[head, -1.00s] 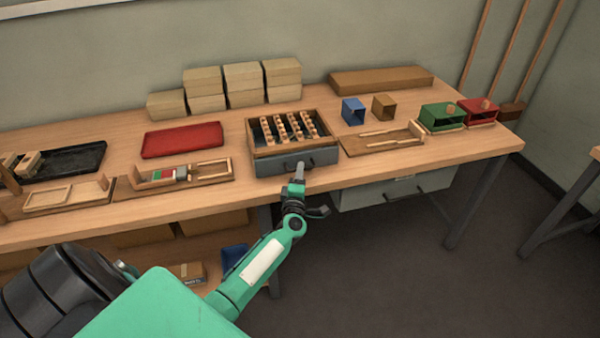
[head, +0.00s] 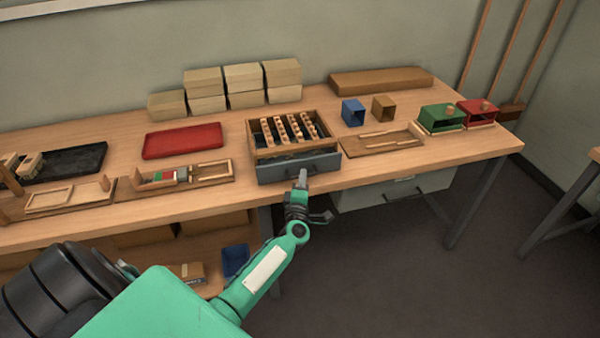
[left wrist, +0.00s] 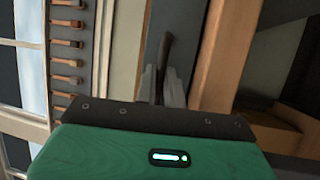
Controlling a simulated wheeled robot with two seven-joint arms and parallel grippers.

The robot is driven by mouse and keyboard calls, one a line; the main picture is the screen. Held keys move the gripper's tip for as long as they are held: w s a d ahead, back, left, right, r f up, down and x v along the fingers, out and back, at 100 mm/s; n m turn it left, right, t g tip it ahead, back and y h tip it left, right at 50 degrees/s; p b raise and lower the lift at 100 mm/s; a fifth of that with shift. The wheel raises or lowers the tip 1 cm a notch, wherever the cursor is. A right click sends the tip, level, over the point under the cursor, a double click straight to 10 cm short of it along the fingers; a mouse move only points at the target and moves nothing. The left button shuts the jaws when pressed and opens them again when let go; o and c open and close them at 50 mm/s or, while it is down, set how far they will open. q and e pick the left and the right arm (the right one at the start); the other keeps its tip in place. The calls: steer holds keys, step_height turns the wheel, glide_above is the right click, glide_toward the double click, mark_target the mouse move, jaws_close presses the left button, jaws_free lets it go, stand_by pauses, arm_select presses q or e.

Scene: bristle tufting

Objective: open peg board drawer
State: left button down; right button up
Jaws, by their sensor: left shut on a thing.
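The peg board drawer (head: 330,162) is the grey-fronted drawer under the wooden peg box (head: 252,136) on the bench. Its front stands out a little from the box, so it is partly open. Rows of wooden pegs (head: 290,128) sit in the top of the box. My left gripper (head: 302,178) is at the drawer front, shut on the drawer's dark handle. In the left wrist view the dark handle (left wrist: 166,50) shows between the two fingers (left wrist: 160,85), in front of the grey drawer face. My right gripper is not in view.
A red tray (head: 182,140) and a wooden jig (head: 205,174) lie left of the box. Another wooden jig (head: 380,140) lies right, with blue (head: 353,112) and brown boxes behind. Open floor lies before the bench at the right.

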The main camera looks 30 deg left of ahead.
arm_select(q)
steer(key=s+d+p, duration=0.2)
steer(key=s+d, duration=0.4)
steer(key=d, duration=0.1)
steer(key=shift+s+d, duration=0.25)
steer(key=shift+d, duration=0.05)
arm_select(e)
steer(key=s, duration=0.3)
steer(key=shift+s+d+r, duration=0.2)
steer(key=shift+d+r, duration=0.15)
arm_select(q)
steer(key=c, duration=1.5)
jaws_free()
steer(key=b+v, duration=0.2)
steer(key=v, duration=1.1)
steer(key=shift+s+d+b, duration=0.15)
steer(key=shift+s+b, duration=0.15)
steer(key=shift+s, duration=0.05)
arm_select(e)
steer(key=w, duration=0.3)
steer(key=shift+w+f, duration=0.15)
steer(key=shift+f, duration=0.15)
